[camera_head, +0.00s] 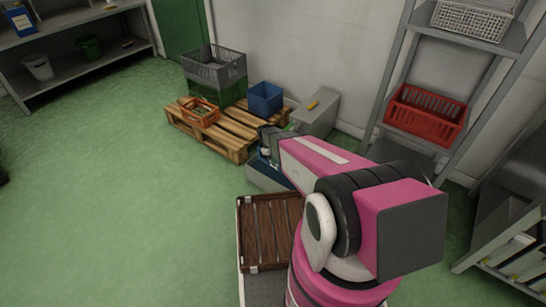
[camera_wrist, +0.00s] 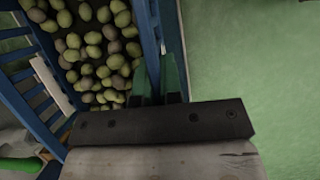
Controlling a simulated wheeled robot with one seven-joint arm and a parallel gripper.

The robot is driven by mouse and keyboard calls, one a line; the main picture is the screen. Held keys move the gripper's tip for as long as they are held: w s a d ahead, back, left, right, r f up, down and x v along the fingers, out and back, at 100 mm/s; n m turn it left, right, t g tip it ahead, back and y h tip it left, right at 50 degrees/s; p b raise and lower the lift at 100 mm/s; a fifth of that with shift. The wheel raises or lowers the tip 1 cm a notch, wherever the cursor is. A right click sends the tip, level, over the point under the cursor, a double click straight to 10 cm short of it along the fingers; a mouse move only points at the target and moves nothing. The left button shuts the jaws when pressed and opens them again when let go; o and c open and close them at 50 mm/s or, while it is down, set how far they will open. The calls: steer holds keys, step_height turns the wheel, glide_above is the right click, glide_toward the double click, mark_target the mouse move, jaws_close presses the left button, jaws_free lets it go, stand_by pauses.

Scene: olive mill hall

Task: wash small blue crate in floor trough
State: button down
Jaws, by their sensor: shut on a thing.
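My gripper (camera_wrist: 159,78) has its two green fingers shut on the blue rim of a slatted crate (camera_wrist: 148,28) full of green and dark olives. In the head view, my gripper (camera_head: 267,148) is beyond my pink arm, with a bit of blue crate (camera_head: 259,166) just below it; the arm hides most of that crate. Another small blue crate (camera_head: 265,97) stands upright on the pallet, apart from the gripper.
The wooden pallet (camera_head: 243,147) also bears a grey crate (camera_head: 215,67) on a green one and an orange crate (camera_head: 199,112). A brown slatted crate (camera_head: 268,232) is near me. A rack with a red crate (camera_head: 425,115) stands right. The green floor left is clear.

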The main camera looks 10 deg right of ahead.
steer(key=shift+w+a+f+n, duration=0.15)
steer(key=shift+w+f, duration=0.25)
steer(key=shift+f, duration=0.2)
steer(key=shift+w+a+f+n, duration=0.1)
steer(key=shift+w+f+n, duration=0.05)
steer(key=shift+w+f, duration=0.35)
steer(key=shift+s+f, duration=0.1)
steer(key=shift+f, duration=6.7)
steer(key=shift+w+a, duration=0.8)
steer(key=shift+w, duration=0.1)
steer(key=shift+s+d, duration=1.7)
steer(key=shift+s, duration=0.05)
